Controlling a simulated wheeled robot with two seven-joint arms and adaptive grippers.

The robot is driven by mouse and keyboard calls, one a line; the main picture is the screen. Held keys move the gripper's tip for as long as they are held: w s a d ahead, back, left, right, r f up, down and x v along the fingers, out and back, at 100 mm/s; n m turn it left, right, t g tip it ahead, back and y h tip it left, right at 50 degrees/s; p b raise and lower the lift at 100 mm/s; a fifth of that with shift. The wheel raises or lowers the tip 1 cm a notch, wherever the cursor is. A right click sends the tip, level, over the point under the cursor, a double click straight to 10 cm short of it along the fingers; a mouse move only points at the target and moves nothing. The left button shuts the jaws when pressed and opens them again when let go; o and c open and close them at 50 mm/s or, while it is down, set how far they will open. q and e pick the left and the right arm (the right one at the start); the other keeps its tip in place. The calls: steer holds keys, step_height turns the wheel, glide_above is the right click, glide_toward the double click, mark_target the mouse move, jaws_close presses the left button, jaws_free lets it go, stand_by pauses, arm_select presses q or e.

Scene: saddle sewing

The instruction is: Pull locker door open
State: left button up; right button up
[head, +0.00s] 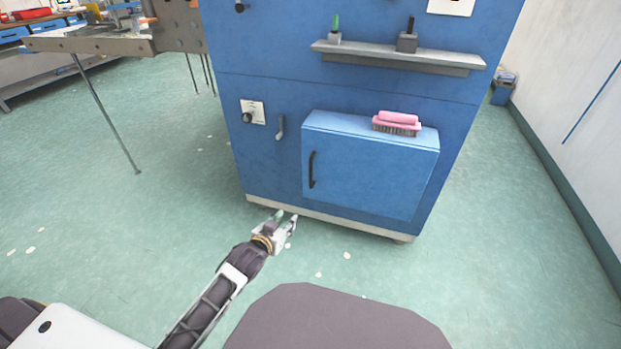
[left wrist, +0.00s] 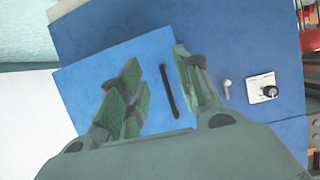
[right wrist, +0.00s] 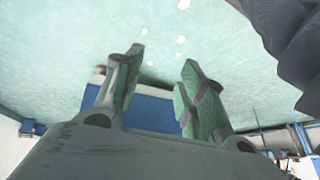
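The blue locker door (head: 368,178) is the front of a small box on the lower part of a blue cabinet, and it looks closed. Its dark vertical handle (head: 311,169) is near the door's left edge. My left gripper (head: 285,218) is open and empty, in front of the cabinet, below and left of the handle in the head view. In the left wrist view the handle (left wrist: 167,91) shows between the open fingers, with no contact visible. My right gripper (right wrist: 160,75) is open and empty in its wrist view, facing the floor and the cabinet's base; it is not visible in the head view.
A pink brush (head: 397,122) lies on top of the locker box. A small lever (head: 280,127) and a knob on a white plate (head: 252,112) are left of the door. A grey shelf (head: 398,56) is above. A perforated table (head: 115,46) stands at left. Floor in front is clear.

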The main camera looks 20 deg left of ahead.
mark_target(310, 176)
arm_select(q)
steer(key=w+r+m+t+h, duration=0.1)
steer(key=w+r+t+h, duration=0.2)
steer(key=w+r+t, duration=0.1)
steer(key=shift+w+r, duration=0.65)
steer(key=shift+w, duration=0.05)
arm_select(e)
steer(key=shift+s+a+f+m+t+y, duration=0.2)
steer(key=shift+a+f+t+y, duration=0.1)
steer(key=shift+a+f, duration=0.4)
steer(key=shift+s+a+f+m+t+y, duration=0.1)
steer(key=shift+s+a+f+t+y, duration=0.15)
steer(key=shift+a+f, duration=0.4)
arm_select(q)
steer(key=shift+w, duration=0.2)
arm_select(e)
steer(key=shift+w+f, duration=0.1)
